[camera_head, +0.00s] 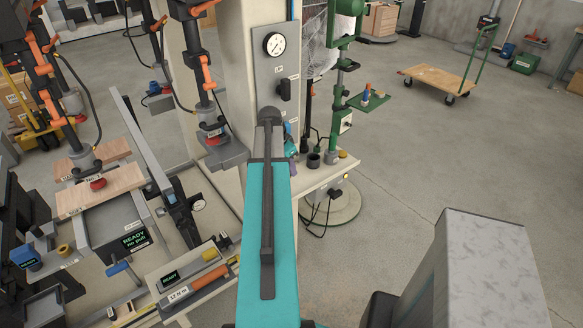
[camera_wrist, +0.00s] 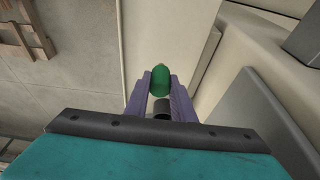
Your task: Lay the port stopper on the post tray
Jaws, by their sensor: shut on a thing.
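My gripper (camera_wrist: 161,82) has purple fingers, shut on a green rounded piece, taken to be the port stopper (camera_wrist: 160,81). A short dark cylinder (camera_wrist: 162,107) shows between the fingers, nearer the palm. In the head view my teal arm hides most of the gripper. A cream ledge (camera_head: 318,177) beside the cream column bears a dark cup, a green piece and a yellow knob. A small green tray (camera_head: 368,102) on a green stand holds small bottles. I cannot tell which of these is the post tray. The held piece appears clear of both.
The cream column (camera_head: 246,70) with a gauge and a dark knob stands just behind my arm. A work bench with a screen (camera_head: 135,238) and an orange-handled tool (camera_head: 209,278) lies left. A flat cart (camera_head: 440,80) stands far right. Open floor lies to the right.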

